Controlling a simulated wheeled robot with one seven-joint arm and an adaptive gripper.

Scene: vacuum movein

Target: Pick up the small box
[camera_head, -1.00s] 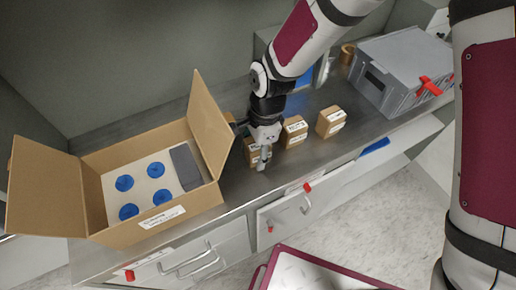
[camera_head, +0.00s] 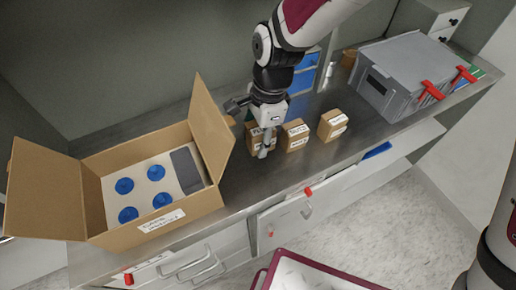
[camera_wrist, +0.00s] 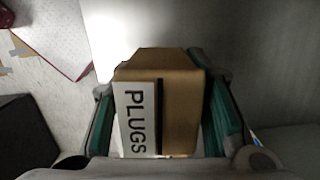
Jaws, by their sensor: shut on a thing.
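Several small brown cardboard boxes with white labels are on the counter side. My gripper (camera_head: 264,140) is shut on the leftmost small box (camera_head: 252,138). In the wrist view this box (camera_wrist: 180,100) sits between the green finger pads, and its white label reads "PLUGS". In the head view one finger covers part of its front, and the far finger is hidden. The held box appears slightly above the counter, though the gap is hard to see. Two more small boxes stand to its right, a middle one (camera_head: 295,136) and a right one (camera_head: 332,125).
A large open carton (camera_head: 140,232) with blue round items inside stands left on the metal counter (camera_head: 250,185). A grey lidded crate (camera_head: 405,75) with red latches stands at the right. Drawers with handles are below. A maroon-edged tray (camera_head: 310,272) is at the bottom.

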